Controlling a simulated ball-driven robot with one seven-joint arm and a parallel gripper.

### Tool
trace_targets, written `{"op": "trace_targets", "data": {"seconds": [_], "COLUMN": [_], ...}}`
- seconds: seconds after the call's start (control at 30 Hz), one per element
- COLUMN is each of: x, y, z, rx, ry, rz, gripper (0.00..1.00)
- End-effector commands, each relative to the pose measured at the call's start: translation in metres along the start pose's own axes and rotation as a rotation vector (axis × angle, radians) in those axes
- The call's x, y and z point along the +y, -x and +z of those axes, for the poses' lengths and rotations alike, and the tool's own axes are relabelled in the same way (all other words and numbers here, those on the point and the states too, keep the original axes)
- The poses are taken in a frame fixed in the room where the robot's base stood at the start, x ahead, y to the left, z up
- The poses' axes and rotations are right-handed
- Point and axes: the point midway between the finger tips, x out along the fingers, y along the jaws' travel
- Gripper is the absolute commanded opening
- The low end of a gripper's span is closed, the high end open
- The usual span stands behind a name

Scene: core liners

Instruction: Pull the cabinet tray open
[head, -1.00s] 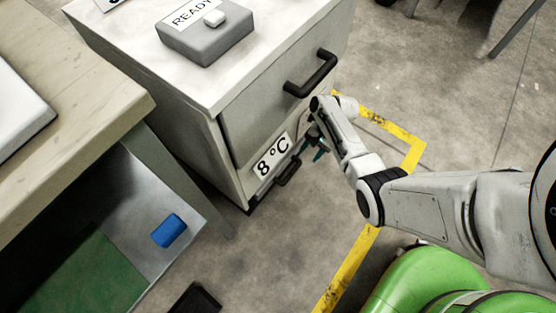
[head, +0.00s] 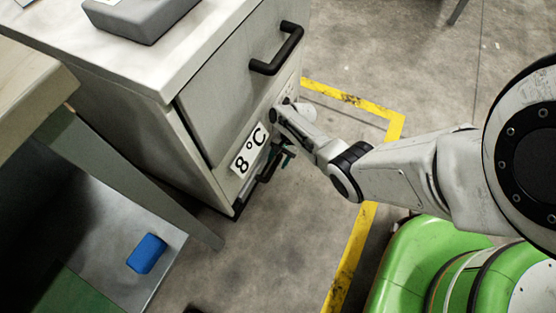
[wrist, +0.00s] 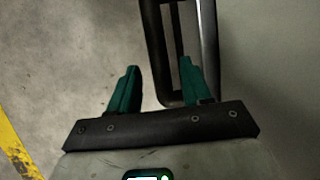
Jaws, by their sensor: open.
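The cabinet (head: 150,130) is pale grey, with a dark handle (head: 277,50) on its upper front and an "8 °C" label (head: 249,150) lower down. A lower dark handle (head: 268,166) sits beside the label, partly covered by my gripper (head: 284,155). In the wrist view, my gripper (wrist: 158,90) has its two green fingers spread apart. The lower handle (wrist: 152,50) shows there as a dark loop, its near bar reaching between the fingers and its other side passing behind the right finger. I cannot tell whether they touch. The cabinet drawers look closed.
A grey box (head: 140,15) stands on the cabinet top. At left is a bench (head: 30,85) with a lower shelf holding a blue block (head: 146,253). Yellow floor tape (head: 352,255) runs around the area.

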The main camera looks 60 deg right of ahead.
Motion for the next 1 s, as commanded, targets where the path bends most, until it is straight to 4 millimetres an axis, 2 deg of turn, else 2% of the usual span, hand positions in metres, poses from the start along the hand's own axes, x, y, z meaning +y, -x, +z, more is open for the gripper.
{"op": "trace_targets", "data": {"seconds": [0.37,0.83,1.0], "x": [-0.0004,-0.0003,-0.0002], "y": [-0.004,-0.004,-0.004], "z": [0.0003,0.0002,0.0002], "rx": [0.0,0.0,0.0], "ry": [0.001,0.001,0.001], "rz": [0.0,0.0,0.0], "gripper": [0.47,0.02,0.0]}}
